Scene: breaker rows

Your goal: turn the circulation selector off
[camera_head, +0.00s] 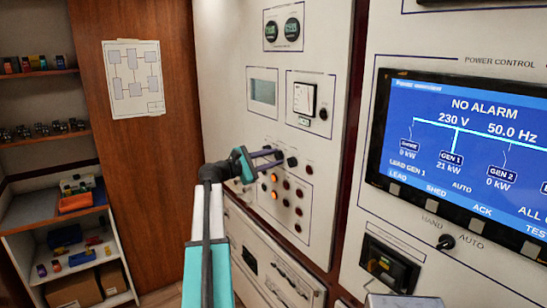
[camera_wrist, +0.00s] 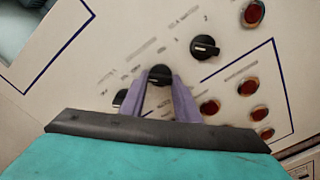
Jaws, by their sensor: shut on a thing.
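My gripper (camera_head: 272,160) reaches the white panel (camera_head: 230,125) from the left. In the wrist view its purple fingers (camera_wrist: 161,84) are shut on a round black selector knob (camera_wrist: 160,71), one on each side. The knob stays on the panel, and its lower part is hidden between the fingers. A second black selector knob (camera_wrist: 205,47) is up and to the right, apart from the fingers. A third black knob (camera_wrist: 119,97) is at lower left, partly hidden by the gripper. The labels are too blurred to tell which knob is the circulation selector.
Amber and red lamps (camera_head: 274,178) sit below the knobs. A white switch block (camera_head: 304,98) is above them. To the right are a blue display (camera_head: 460,150) and a HAND/AUTO knob (camera_head: 446,242). Shelves (camera_head: 50,140) stand at the far left.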

